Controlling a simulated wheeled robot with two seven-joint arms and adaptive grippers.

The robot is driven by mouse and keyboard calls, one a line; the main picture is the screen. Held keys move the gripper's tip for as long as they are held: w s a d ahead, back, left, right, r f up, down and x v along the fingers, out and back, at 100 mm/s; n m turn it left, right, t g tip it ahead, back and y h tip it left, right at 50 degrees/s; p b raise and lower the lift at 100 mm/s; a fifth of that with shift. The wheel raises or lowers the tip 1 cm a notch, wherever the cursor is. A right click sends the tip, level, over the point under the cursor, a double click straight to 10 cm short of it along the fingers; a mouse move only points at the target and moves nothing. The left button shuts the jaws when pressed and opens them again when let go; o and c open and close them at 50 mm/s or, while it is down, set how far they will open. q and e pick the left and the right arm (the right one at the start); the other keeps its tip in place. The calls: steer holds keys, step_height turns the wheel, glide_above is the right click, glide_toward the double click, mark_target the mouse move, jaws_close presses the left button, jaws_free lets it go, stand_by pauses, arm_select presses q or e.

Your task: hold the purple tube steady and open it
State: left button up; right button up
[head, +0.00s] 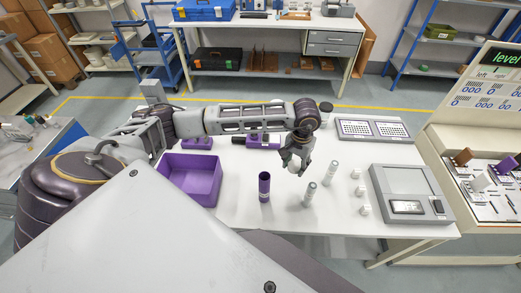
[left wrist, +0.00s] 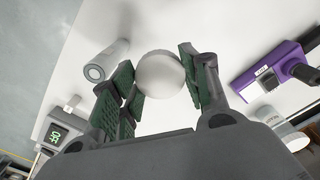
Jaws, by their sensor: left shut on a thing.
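A purple tube (head: 264,187) with a white label stands upright on the white table. Its top looks dark, and I cannot tell whether it is capped. My left gripper (head: 296,164) is to the right of and behind this tube, apart from it. In the left wrist view, the left gripper (left wrist: 160,82) is shut on a white rounded piece (left wrist: 160,73), seen end-on. I cannot tell whether it is a cap or a tube end. The purple tube cannot be made out in that view. My right gripper is not in view.
White tubes (head: 309,194) and small white caps (head: 364,210) stand to the right of the purple tube. A purple bin (head: 211,165) is at left. A grey device (head: 411,196) is at right.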

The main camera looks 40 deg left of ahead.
arm_select(q)
steer(key=w+r+n+b, duration=0.15)
steer(key=r+n, duration=0.25)
steer(key=n, duration=0.9)
steer(key=w+r+n+b, duration=0.1)
steer(key=w+r+n, duration=0.25)
steer(key=n, duration=0.85)
step_height(320, 180, down, 14)
steer(key=s+a+n+b, duration=0.1)
steer(key=n+b, duration=0.1)
steer(key=n, duration=0.9)
steer(key=s+a+n+b, duration=0.1)
steer(key=n+b, duration=0.1)
steer(key=n, duration=0.9)
steer(key=shift+s+a+r, duration=0.15)
steer(key=shift+a, duration=0.1)
stand_by(0.8)
